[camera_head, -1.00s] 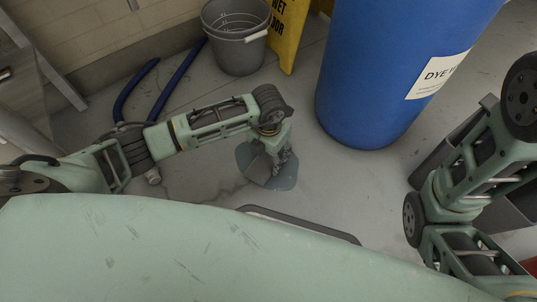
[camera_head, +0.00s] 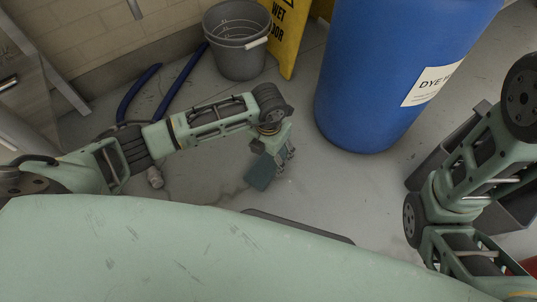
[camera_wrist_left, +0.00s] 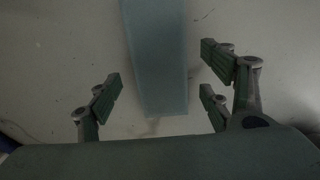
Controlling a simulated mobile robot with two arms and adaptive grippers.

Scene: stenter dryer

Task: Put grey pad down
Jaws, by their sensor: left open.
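The grey pad (camera_head: 263,172) shows as a flat blue-grey piece just below my left gripper (camera_head: 284,156) in the head view. In the left wrist view the pad (camera_wrist_left: 157,55) is a long pale blue-grey strip running up out of the top of the picture. My left gripper (camera_wrist_left: 160,88) is open there, with its fingers spread on either side of the pad and apart from it. I cannot tell whether the pad lies flat on the floor. My right arm is at the right; its gripper is not in view.
A grey bucket (camera_head: 237,45) and a yellow wet-floor sign (camera_head: 286,40) stand at the back. A big blue drum (camera_head: 375,75) stands right of the pad. A dark grey bin (camera_head: 432,165) is partly behind my right arm. Blue tubes (camera_head: 180,80) lie at the left.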

